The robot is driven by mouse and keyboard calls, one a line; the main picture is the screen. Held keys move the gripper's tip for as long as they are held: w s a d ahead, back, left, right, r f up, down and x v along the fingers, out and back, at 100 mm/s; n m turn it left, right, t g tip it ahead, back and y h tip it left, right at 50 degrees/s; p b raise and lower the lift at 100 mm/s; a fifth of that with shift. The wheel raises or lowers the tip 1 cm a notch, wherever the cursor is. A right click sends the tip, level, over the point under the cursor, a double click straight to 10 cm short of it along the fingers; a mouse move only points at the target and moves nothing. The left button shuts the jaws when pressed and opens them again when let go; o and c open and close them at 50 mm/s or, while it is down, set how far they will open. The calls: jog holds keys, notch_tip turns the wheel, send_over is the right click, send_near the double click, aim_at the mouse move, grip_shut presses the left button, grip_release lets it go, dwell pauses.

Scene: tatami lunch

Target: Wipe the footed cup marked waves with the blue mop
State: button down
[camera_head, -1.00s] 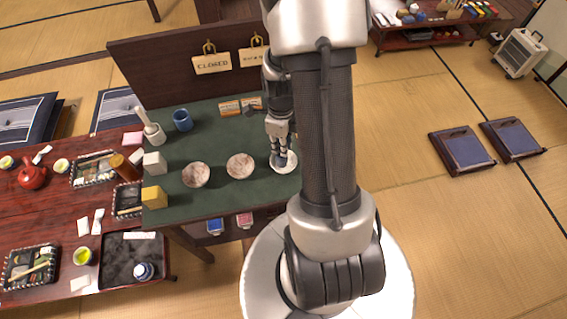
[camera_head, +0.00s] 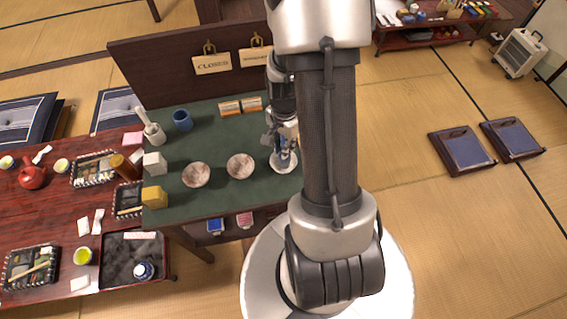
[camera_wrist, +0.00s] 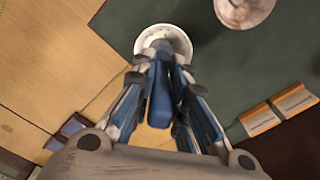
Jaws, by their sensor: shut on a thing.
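My gripper (camera_head: 281,152) is low over the right end of the green tabletop, pointing down. In the wrist view its fingers (camera_wrist: 160,85) are shut around a slim blue piece, which looks like the blue mop (camera_wrist: 160,105). The mop's lower end is hidden by the fingers. A white round vessel (camera_wrist: 163,33) lies just beyond the fingertips; it also shows under the gripper in the head view (camera_head: 284,167). It may be the footed cup, but no wave mark is readable and contact cannot be told. Two mottled bowls (camera_head: 196,175), (camera_head: 240,166) stand left of it.
The green table (camera_head: 220,200) also holds a blue cup (camera_head: 182,120), a white mortar with pestle (camera_head: 154,133), white and yellow blocks, and two labelled blocks (camera_head: 229,108). A dark board (camera_head: 150,70) with signs stands behind. Open green surface lies between the bowls and labelled blocks.

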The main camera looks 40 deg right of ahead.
notch_tip(320, 180, up, 10)
jog(key=p, duration=0.7)
jog(key=shift+f+p, duration=0.1)
jog(key=shift+p, duration=0.25)
jog(key=shift+f, duration=0.1)
